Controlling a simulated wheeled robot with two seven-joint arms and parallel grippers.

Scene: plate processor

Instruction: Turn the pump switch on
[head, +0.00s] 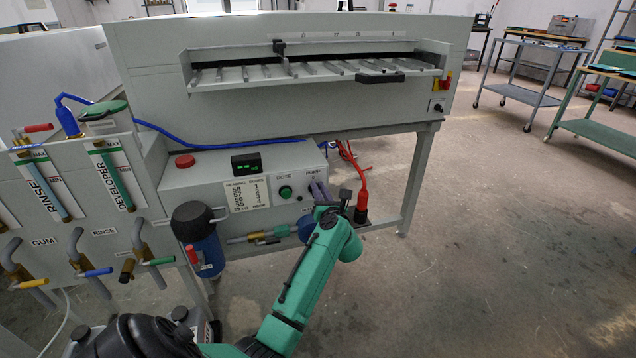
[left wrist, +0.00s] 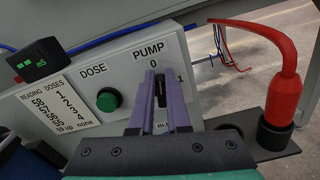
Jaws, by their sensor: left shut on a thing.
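The pump switch (left wrist: 161,88) is a small dark knob under the PUMP label on the grey control panel (left wrist: 122,52). A 0 is printed above it and a 1 to its right. The visible part of the knob looks upright, towards the 0. My left gripper (left wrist: 161,80) has its two purple fingers on either side of the knob, shut on it. In the head view my left gripper (head: 318,187) is at the right end of the panel and hides the switch. My right gripper is not in view.
A green DOSE button (left wrist: 108,100) and a small display (left wrist: 39,60) are left of the switch. A red plug with a cable (left wrist: 284,95) stands close on the right. A blue canister (head: 205,252) is left of my arm. Open floor lies to the right.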

